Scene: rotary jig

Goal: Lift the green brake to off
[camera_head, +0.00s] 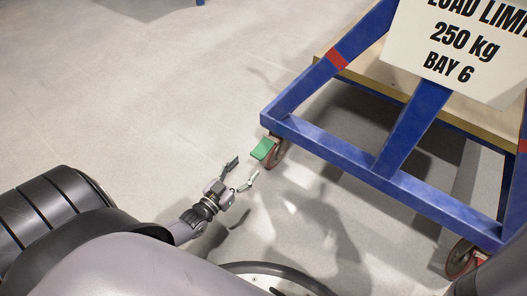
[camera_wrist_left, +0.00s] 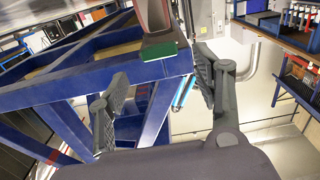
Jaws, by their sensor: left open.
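The green brake (camera_head: 263,148) is a small flat pedal on a red-brown caster wheel (camera_head: 277,153) at the near left corner of the blue cart. In the left wrist view, the brake (camera_wrist_left: 159,51) shows as a green plate in front of the wheel (camera_wrist_left: 154,16). My left gripper (camera_head: 244,173) is open and empty, a short way below and left of the brake in the head view. In the left wrist view its fingers (camera_wrist_left: 157,90) stand apart, with the brake ahead between them and not touched. My right gripper is in neither view.
The blue cart frame (camera_head: 335,149) rises above the caster, with a white load-limit sign (camera_head: 455,45) and a wooden deck (camera_head: 380,75). Another caster (camera_head: 461,258) stands at the lower right. Grey floor (camera_head: 150,90) left of the cart is clear.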

